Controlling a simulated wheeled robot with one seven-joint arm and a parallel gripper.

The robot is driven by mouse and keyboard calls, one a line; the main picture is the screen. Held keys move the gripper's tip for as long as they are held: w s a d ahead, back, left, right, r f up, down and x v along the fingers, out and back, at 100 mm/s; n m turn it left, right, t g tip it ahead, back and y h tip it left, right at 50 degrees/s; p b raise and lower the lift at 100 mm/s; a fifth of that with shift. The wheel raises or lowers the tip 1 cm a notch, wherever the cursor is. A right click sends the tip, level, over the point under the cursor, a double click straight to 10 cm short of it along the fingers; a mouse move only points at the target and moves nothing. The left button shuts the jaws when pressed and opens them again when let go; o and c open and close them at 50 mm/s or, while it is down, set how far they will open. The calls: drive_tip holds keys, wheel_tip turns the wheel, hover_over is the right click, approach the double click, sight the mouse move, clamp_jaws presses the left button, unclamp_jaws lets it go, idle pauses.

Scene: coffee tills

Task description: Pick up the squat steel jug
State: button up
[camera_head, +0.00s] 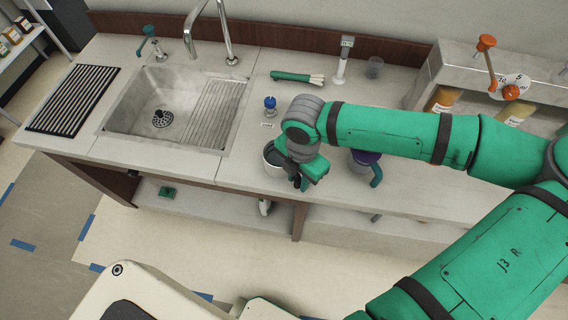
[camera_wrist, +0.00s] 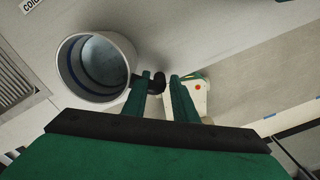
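The squat steel jug (camera_head: 271,165) stands on the counter near its front edge, partly hidden by my gripper (camera_head: 301,182) in the head view. In the wrist view the jug (camera_wrist: 94,68) is at the upper left, its round open mouth facing the camera, with a dark band inside. Its black handle (camera_wrist: 157,82) points right, toward the gap between my fingertips. My gripper (camera_wrist: 162,80) is open, with a clear gap between the two green fingers. The left finger overlaps part of the handle, and I cannot tell whether it touches.
A purple-topped jug with a teal handle (camera_head: 375,175) stands to the right, partly behind my arm. A small blue-topped item (camera_head: 270,103) stands behind the steel jug. The sink (camera_head: 165,125) is to the left. The counter's front edge is close to my gripper.

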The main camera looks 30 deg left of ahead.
drive_tip(key=shift+f, duration=0.1)
clamp_jaws()
drive_tip(key=shift+r, duration=0.2)
